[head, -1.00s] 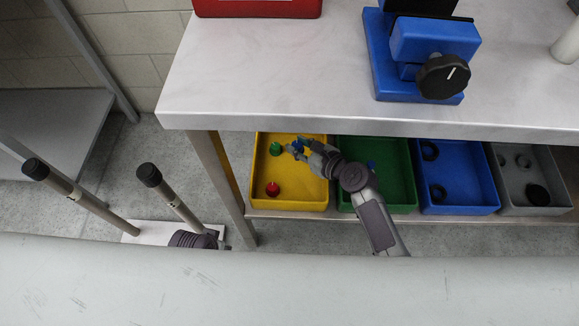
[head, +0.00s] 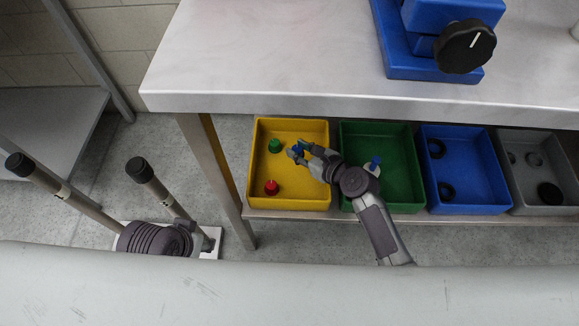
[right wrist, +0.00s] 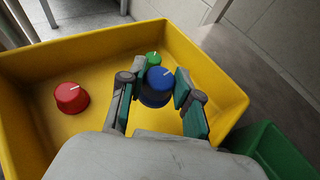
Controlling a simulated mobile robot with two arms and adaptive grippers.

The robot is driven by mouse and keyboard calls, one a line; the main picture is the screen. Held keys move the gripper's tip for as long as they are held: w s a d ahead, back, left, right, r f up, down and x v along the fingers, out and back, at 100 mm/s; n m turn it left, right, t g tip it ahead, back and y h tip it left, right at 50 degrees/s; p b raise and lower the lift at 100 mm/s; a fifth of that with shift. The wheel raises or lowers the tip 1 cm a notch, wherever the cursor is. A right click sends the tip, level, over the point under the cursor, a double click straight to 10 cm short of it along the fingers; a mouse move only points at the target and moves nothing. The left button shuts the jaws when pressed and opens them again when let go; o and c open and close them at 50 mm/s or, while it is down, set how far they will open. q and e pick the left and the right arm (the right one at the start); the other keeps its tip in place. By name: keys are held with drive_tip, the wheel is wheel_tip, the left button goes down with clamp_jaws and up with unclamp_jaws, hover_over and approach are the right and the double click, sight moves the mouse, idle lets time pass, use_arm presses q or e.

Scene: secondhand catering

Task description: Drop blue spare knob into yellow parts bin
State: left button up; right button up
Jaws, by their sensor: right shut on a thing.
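The blue knob (right wrist: 157,86) is between the fingers of my right gripper (right wrist: 160,99), which is shut on it. In the head view the blue knob (head: 297,151) and the right gripper (head: 303,154) are over the yellow bin (head: 291,203). In the right wrist view the knob is inside the outline of the yellow bin (right wrist: 215,78); its height above the floor is hard to tell. A green knob (right wrist: 153,59) is just beyond it, and a red knob (right wrist: 71,98) lies to the left.
The green bin (head: 400,205) is right of the yellow one and has a small blue piece (head: 375,162) in it. A blue bin (head: 465,208) and a grey bin (head: 540,208) hold black parts. The worktop (head: 260,70) overhangs the shelf. A table leg (head: 215,165) stands left.

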drive_tip(key=shift+f, duration=0.1)
drive_tip(key=o, duration=1)
drive_tip(key=shift+c, duration=0.2)
drive_tip(key=v, duration=1.2)
drive_tip(key=shift+f, duration=0.1)
